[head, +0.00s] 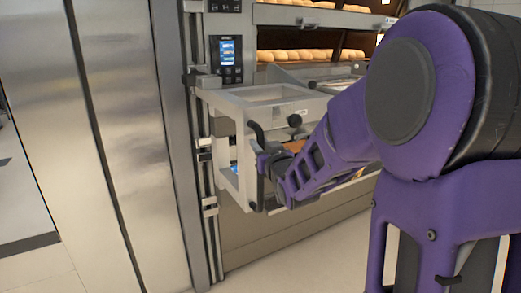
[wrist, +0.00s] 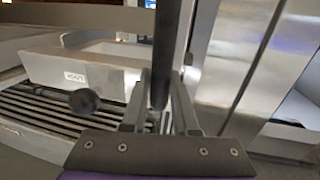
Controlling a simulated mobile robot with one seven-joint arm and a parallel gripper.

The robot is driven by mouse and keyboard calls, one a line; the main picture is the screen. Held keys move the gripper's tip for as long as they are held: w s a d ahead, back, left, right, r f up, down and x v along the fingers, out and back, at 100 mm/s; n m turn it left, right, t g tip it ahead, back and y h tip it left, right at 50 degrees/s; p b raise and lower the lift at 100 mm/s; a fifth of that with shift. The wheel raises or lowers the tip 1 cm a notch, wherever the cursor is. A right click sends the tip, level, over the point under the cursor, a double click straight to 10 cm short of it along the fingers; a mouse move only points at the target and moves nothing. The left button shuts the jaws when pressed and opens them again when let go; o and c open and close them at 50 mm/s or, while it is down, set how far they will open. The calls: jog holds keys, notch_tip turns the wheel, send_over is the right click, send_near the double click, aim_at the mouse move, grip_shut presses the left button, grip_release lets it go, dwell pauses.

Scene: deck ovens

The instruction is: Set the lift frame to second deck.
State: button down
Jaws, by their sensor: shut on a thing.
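The lift frame (head: 228,103) is a pale grey open box frame in front of the oven, mounted on the vertical rail at its left. Its top lies just below the lower of the two visible bread decks. A black upright bar handle (head: 256,134) is on its front corner. My gripper (head: 262,164) is shut on this handle, partly hidden by my purple arm. In the wrist view, the dark handle bar (wrist: 164,50) runs between the fingers of my gripper (wrist: 160,100). The frame's pale side and a round black knob (wrist: 84,101) show to the left.
The deck oven has bread loaves (head: 285,56) behind its openings and a lit control panel (head: 227,52) at the left. The vertical rail (head: 209,230) carries small pale blocks. A tall steel cabinet (head: 125,120) stands at the left. Floor (head: 290,250) is clear below the frame.

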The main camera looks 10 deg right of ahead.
jog(key=shift+r, duration=0.4)
jog(key=c, duration=0.7)
grip_release()
jog(key=shift+f, duration=0.1)
